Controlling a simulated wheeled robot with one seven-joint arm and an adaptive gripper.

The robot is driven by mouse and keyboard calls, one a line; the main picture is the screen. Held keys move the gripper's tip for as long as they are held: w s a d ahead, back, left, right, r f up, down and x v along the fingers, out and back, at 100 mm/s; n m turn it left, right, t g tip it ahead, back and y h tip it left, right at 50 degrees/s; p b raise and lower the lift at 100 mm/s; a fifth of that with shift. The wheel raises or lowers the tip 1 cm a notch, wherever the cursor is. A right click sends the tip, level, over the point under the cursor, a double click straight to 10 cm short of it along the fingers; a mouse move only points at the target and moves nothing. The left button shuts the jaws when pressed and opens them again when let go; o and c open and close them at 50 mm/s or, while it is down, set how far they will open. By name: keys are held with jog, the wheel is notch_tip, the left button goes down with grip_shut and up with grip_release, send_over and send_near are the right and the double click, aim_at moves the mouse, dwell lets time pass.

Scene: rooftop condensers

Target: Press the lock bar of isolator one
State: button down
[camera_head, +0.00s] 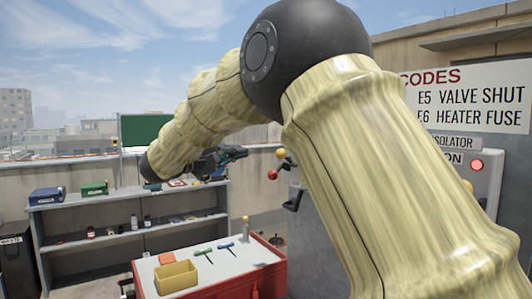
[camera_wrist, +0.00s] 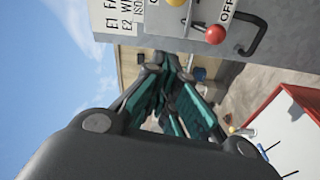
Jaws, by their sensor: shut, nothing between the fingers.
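A grey isolator cabinet (camera_head: 320,235) stands right of centre, partly hidden behind my arm. A lever with a yellow ball (camera_head: 280,153) and a red ball (camera_head: 272,174) juts from its left side. A black bar-shaped handle (camera_head: 293,198) sits below them. In the wrist view the red ball (camera_wrist: 215,34), the black handle (camera_wrist: 258,35) and an OFF label show at the top, turned sideways. I cannot tell which part is the lock bar of isolator one. My gripper (camera_head: 236,153) is shut and empty, left of the balls and apart from them; its fingers (camera_wrist: 166,72) also show in the wrist view.
A red tool chest (camera_head: 275,280) with a yellow bin (camera_head: 177,277) and T-handled tools stands below. Grey shelves (camera_head: 60,230) with boxes and bottles are at left. A white codes sign (camera_head: 470,98) and red lamp (camera_head: 477,165) are at right.

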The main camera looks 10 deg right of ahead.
jog(key=p+x, duration=0.2)
jog(key=x, duration=0.8)
jog(key=shift+s+d+f+p, duration=0.15)
jog(key=shift+s+d+p, duration=0.05)
jog(key=shift+s, duration=0.9)
jog(key=shift+s+d+f+p, duration=0.1)
jog(key=shift+s+d+p, duration=0.1)
jog(key=shift+s, duration=0.85)
